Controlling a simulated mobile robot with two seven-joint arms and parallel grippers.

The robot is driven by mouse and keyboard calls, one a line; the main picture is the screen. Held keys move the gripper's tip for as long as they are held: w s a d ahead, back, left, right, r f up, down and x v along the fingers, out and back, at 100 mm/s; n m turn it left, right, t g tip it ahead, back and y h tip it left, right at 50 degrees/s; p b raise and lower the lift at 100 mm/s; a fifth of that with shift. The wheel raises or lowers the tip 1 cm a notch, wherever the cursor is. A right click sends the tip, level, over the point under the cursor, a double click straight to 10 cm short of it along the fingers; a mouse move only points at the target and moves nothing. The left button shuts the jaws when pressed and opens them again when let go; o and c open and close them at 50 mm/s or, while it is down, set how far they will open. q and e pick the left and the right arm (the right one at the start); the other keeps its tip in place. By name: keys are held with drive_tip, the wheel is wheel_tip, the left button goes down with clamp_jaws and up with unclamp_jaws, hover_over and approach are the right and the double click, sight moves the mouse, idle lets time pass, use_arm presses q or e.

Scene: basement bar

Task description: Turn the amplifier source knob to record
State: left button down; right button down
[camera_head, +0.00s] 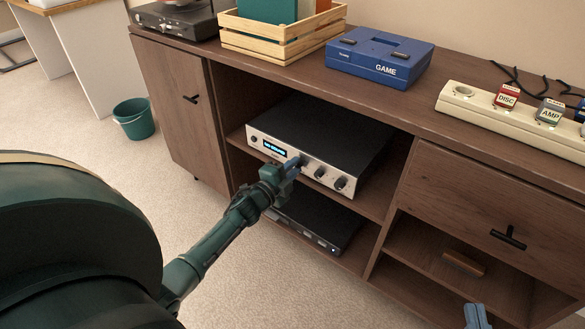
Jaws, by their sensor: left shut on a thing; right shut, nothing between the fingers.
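The amplifier (330,141) is a silver-fronted black box on the cabinet's upper open shelf. Its front has a lit blue display (274,148), whose text is too small to read. Two dark knobs, a middle one (320,173) and a right one (341,184), show on the right half of the front. My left gripper (295,164) is at the front panel, just left of these, shut on a knob that its fingers mostly hide. The knob's pointer and labels cannot be read. My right gripper (476,314) is shut and empty at the bottom edge, away from the amplifier.
A black device (318,222) lies on the shelf below. On the cabinet top (425,128) are a wooden crate (281,38), a blue GAME console (378,57) and a power strip (470,103) with labelled plugs. A brown block (463,263) lies in the right compartment.

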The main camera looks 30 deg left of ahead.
use_arm(q)
drive_tip(key=c, duration=1.3)
unclamp_jaws()
use_arm(e)
drive_tip(key=shift+r, duration=0.25)
use_arm(q)
drive_tip(key=s+p, duration=0.1)
drive_tip(key=s, duration=0.3)
drive_tip(key=s+p, duration=0.1)
drive_tip(key=s, duration=0.3)
drive_tip(key=s+p, duration=0.1)
drive_tip(key=s, duration=0.4)
drive_tip(key=shift+a+r+p, duration=0.3)
drive_tip(key=shift+a+r, duration=0.05)
use_arm(e)
drive_tip(key=shift+w+d+f+m+g+h, duration=0.1)
drive_tip(key=shift+w+d+m+g+h, duration=0.05)
drive_tip(key=shift+d+m+g+h, duration=0.3)
drive_tip(key=shift+w+d+f+m+g+h, duration=0.1)
drive_tip(key=shift+d+m+g+h, duration=0.15)
drive_tip(key=shift+g+h, duration=0.3)
